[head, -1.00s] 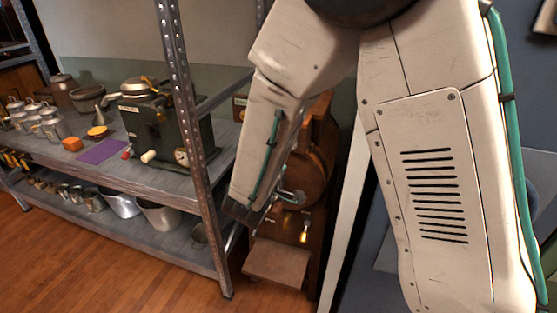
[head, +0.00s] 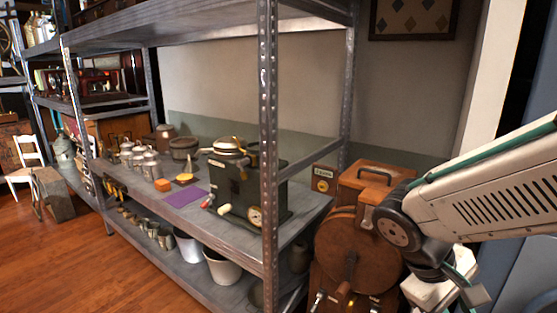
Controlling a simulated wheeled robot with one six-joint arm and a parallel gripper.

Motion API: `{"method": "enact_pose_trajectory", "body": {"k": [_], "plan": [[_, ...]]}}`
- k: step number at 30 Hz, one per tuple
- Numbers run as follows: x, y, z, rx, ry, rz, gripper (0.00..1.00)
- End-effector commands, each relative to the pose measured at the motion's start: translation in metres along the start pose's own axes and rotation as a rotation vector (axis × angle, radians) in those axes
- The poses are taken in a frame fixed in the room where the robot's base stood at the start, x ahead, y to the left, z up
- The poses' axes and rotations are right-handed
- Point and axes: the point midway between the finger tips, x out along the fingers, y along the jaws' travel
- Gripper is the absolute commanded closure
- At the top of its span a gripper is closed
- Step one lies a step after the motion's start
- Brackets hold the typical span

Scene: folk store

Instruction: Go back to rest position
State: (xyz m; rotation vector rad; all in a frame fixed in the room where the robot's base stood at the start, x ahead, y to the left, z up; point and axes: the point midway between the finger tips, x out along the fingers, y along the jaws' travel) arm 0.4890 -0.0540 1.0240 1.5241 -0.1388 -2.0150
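My arm reaches in from the right edge of the head view as a pale link with a dark slotted vent and a teal cable. It bends down at a dark round joint, in front of the right side of a wooden cabinet-like device (head: 335,240). The lower arm parts run out of the bottom edge of the picture. My gripper's fingers do not show, so whether they hold anything is hidden.
A grey metal shelf (head: 165,222) fills the left and middle. It bears a purple mat (head: 186,197), an orange block (head: 163,185), a dark green machine (head: 240,190) and several metal cups. White buckets (head: 222,266) stand below. Wooden floor (head: 75,265) is clear at front left.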

Motion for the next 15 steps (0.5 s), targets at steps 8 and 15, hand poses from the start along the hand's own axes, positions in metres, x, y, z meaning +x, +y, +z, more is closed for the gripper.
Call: {"method": "enact_pose_trajectory", "body": {"k": [8,15], "plan": [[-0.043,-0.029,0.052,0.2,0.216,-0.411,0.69],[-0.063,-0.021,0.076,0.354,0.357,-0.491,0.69]]}}
